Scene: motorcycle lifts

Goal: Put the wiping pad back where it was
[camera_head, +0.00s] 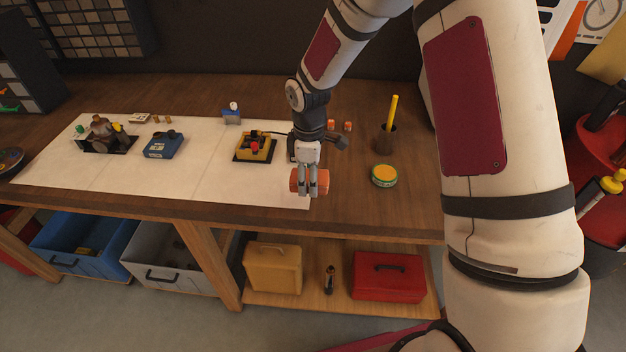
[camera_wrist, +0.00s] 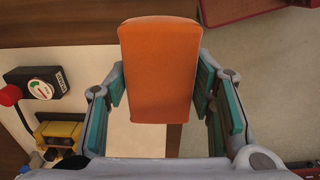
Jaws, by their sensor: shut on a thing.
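The orange wiping pad (camera_wrist: 160,75) is between the fingers of my gripper (camera_wrist: 172,100) in the wrist view, with a finger against each long side. In the head view my gripper (camera_head: 313,190) is shut on the pad (camera_head: 296,182), above the right front part of the white sheet (camera_head: 200,190), near the bench's front edge. The gripper hides part of the pad. I cannot tell exactly how high it is held.
Right of the gripper, a round green-and-yellow tin (camera_head: 384,176) and a dark cup (camera_head: 386,138) with a yellow stick stand on bare wood. A yellow device (camera_head: 256,148) and a blue box (camera_head: 163,145) stand on the sheet. Bins and cases sit below the bench.

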